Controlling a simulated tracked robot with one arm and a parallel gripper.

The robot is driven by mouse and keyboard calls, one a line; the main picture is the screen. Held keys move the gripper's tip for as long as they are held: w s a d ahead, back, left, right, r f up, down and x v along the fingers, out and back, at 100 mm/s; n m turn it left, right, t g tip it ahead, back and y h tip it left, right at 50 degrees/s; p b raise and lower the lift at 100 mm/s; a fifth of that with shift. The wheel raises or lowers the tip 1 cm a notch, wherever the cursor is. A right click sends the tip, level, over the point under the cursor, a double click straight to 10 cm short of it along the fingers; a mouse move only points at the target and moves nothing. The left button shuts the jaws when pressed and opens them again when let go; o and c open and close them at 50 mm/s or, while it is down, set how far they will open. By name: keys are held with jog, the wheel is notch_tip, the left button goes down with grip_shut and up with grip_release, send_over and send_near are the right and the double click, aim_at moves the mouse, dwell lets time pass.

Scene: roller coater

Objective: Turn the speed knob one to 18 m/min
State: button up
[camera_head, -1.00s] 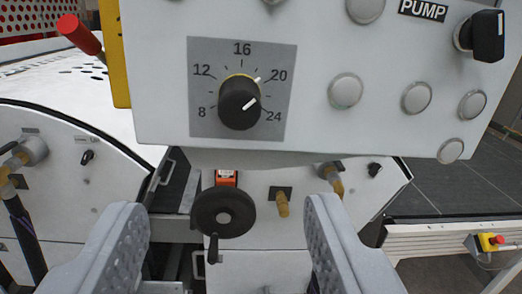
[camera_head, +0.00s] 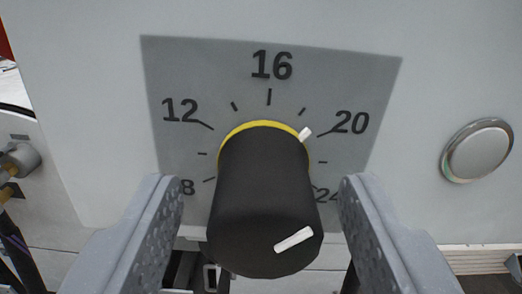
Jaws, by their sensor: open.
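The speed knob (camera_head: 262,195) is a black cylinder with a yellow ring at its base, on a grey dial plate (camera_head: 165,75) marked 8, 12, 16, 20 and 24. A white mark at its base points just short of the 20 tick, between 16 and 20. Another white line lies on its front face at the lower right. My gripper (camera_head: 260,205) is open, with one finger on each side of the knob. A gap shows between each finger and the knob. The fingers partly cover the 8 and 24.
A round silver button (camera_head: 477,150) sits on the light panel (camera_head: 440,60) right of the dial. At the left edge a fitting (camera_head: 20,160) of the machine shows. The panel around the dial is otherwise flat and clear.

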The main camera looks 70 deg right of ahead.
jog(key=shift+w+d, duration=0.15)
jog(key=shift+d, duration=0.2)
jog(key=shift+c, duration=0.3)
jog(key=c, duration=0.9)
jog(key=shift+f+n+b, duration=0.15)
jog(key=shift+n+b, duration=0.45)
jog(key=shift+b, duration=0.05)
jog(key=shift+n+b, duration=0.45)
jog(key=shift+n, duration=0.35)
jog(key=o, duration=1)
jog(key=shift+c, duration=0.2)
jog(key=shift+a, duration=0.1)
